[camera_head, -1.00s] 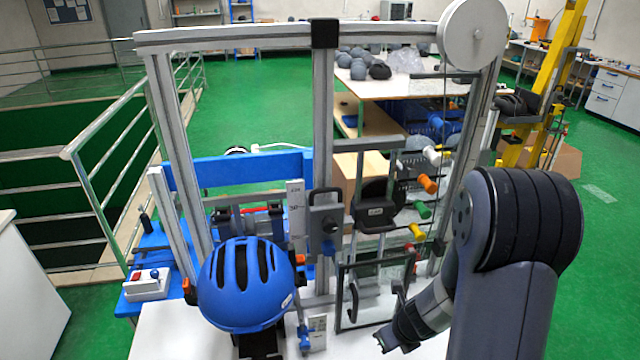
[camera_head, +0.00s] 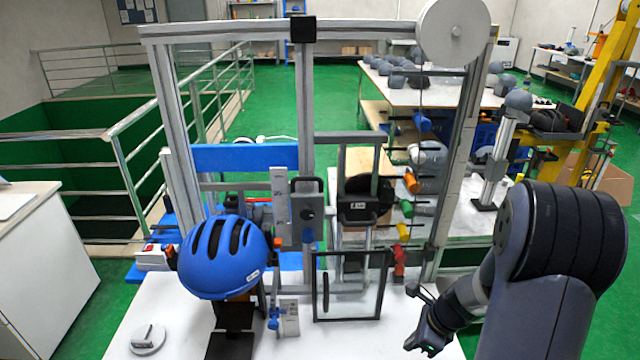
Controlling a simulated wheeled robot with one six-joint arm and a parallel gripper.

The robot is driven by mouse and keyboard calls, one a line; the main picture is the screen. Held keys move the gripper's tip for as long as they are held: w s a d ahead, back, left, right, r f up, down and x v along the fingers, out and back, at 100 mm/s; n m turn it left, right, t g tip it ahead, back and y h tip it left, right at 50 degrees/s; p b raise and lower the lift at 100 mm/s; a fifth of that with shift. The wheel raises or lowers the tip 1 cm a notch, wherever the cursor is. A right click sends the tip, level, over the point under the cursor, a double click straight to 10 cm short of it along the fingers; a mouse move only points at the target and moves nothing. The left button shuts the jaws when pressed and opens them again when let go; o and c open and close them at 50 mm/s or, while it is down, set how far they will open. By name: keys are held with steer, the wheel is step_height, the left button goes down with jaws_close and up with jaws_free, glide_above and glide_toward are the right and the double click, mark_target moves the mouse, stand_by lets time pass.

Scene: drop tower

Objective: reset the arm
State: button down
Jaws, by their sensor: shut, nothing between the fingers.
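My arm rises at the right of the head view, bent, with its forearm pointing down and left. My gripper (camera_head: 424,318) is at its end, low at the right, over the front right part of the white table. It is shut and holds nothing. It is apart from the black-framed clear panel (camera_head: 349,316) to its left. The blue helmet (camera_head: 224,257) sits on a dark stand on the table's left side, well away from my gripper.
The grey drop tower frame (camera_head: 307,95) stands behind the table, with a white wheel (camera_head: 455,31) on top. Coloured handles, including a red one (camera_head: 399,262), hang close behind my gripper. A round grey piece (camera_head: 148,340) lies at the front left. The white table's (camera_head: 380,341) front middle is clear.

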steer(key=shift+w+d+n+g, duration=0.15)
steer(key=shift+w+d+n, duration=0.1)
steer(key=shift+d+n, duration=0.4)
steer(key=shift+w+d+n+g, duration=0.2)
steer(key=shift+d+n, duration=0.15)
steer(key=shift+d, duration=0.6)
steer(key=shift+w+d+n+g, duration=0.15)
steer(key=shift+w+d+n, duration=0.1)
steer(key=shift+d+n, duration=0.4)
steer(key=shift+r, duration=0.1)
